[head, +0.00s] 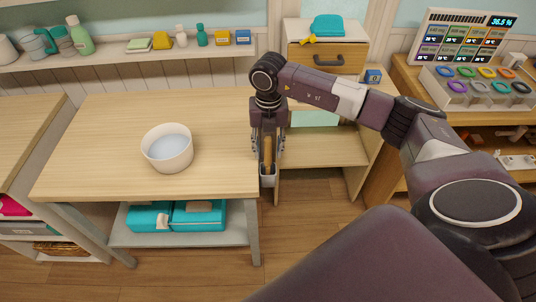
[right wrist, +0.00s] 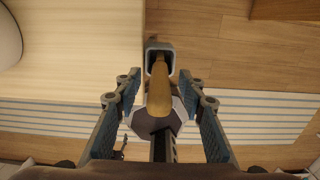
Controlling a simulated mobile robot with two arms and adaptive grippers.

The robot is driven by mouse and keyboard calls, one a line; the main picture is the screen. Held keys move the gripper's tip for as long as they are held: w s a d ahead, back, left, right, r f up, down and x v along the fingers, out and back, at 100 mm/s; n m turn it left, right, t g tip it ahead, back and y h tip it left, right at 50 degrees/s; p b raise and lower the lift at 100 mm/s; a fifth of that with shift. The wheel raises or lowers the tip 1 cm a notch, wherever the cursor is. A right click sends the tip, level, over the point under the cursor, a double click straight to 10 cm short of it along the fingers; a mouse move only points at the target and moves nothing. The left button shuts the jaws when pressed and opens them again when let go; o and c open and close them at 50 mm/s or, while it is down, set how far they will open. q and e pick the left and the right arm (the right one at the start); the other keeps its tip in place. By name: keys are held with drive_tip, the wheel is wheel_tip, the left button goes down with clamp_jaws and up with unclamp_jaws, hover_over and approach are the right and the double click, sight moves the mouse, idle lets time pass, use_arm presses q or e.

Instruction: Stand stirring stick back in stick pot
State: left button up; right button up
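The wooden stirring stick (head: 267,152) stands with its lower end in the small grey stick pot (head: 268,181), beside the table's right edge. In the right wrist view the stick (right wrist: 160,98) runs into the square mouth of the pot (right wrist: 158,45). My right gripper (head: 267,150) points down over the pot, with its fingers on both sides of the stick. In the right wrist view there is a gap between the stick and each finger of the gripper (right wrist: 160,80), so it is open. The stick's end inside the pot is hidden. My left gripper is out of view.
A white bowl (head: 168,148) with pale liquid stands on the wooden table (head: 100,120); the rest of its top is clear. Teal boxes (head: 198,215) lie on the shelf below. A wooden drawer cabinet (head: 327,55) stands behind my right arm. Bottles and soaps line the wall shelf (head: 120,62).

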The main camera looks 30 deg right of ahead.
sight(268, 138)
wheel_tip(268, 138, up, 9)
idle(0.3)
idle(0.5)
